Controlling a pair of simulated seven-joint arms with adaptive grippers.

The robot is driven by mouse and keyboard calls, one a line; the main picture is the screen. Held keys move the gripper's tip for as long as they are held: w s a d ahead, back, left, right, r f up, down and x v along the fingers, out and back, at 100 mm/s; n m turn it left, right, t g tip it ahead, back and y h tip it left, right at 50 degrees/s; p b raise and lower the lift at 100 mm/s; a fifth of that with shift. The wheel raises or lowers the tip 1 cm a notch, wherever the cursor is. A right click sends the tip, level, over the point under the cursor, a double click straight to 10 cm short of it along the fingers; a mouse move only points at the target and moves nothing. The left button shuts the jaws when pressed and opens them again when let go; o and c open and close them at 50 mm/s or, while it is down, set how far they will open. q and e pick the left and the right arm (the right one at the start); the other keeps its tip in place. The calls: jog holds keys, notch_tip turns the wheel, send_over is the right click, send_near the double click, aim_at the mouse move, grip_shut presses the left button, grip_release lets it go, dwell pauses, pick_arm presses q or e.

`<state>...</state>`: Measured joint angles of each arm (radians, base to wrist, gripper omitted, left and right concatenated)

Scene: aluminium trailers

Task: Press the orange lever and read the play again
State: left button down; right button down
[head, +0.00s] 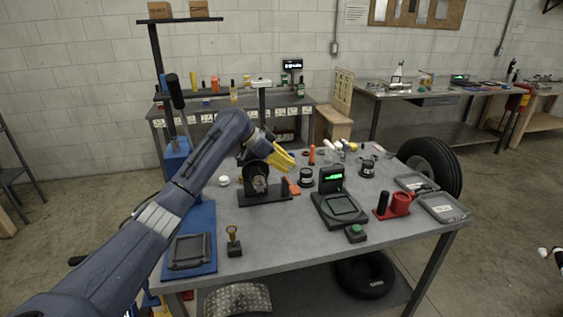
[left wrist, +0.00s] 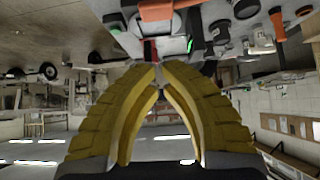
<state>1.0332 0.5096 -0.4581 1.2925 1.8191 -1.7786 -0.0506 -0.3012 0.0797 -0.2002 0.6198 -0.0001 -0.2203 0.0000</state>
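The orange lever (head: 292,187) stands low beside a dark hub fixture (head: 257,178) on a black base near the middle of the bench. My left gripper (head: 291,160), with yellow fingers, hangs above and just behind the lever, apparently clear of it. In the left wrist view the fingertips (left wrist: 158,70) meet, with nothing visible between them. An orange part (left wrist: 156,10) shows beyond them at the top; I cannot tell if it is the lever. A readout with a green lit screen (head: 331,177) stands right of the lever; its figures are too small to read. My right gripper is not in view.
A black weighing plate (head: 340,206) and a green button (head: 355,231) are at the bench's front right. A red holder (head: 400,204) and grey trays (head: 443,207) lie farther right. A blue stand (head: 190,245) is at the left. The bench's front middle (head: 290,240) is clear.

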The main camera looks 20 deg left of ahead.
aim_at(293, 193)
pick_arm(q)
jog(key=x, duration=0.4)
jog(key=shift+w+d+f, duration=0.1)
jog(key=shift+d+f, duration=0.15)
jog(key=shift+f, duration=0.05)
notch_tip(293, 193, down, 3)
jog(key=shift+w+d+f, duration=0.1)
jog(key=shift+f, duration=0.6)
jog(key=shift+f, duration=0.2)
jog(key=f, duration=0.1)
jog(key=s+f+m+t+y, duration=0.1)
jog(key=f, duration=0.1)
jog(key=f+t, duration=0.1)
jog(key=shift+s+d+f+m+y, duration=0.2)
jog(key=shift+d+f+m+y, duration=0.05)
jog(key=shift+d+m+y, duration=0.05)
jog(key=shift+f+m+t, duration=0.3)
jog(key=shift+f+t, duration=0.3)
jog(key=shift+f, duration=0.25)
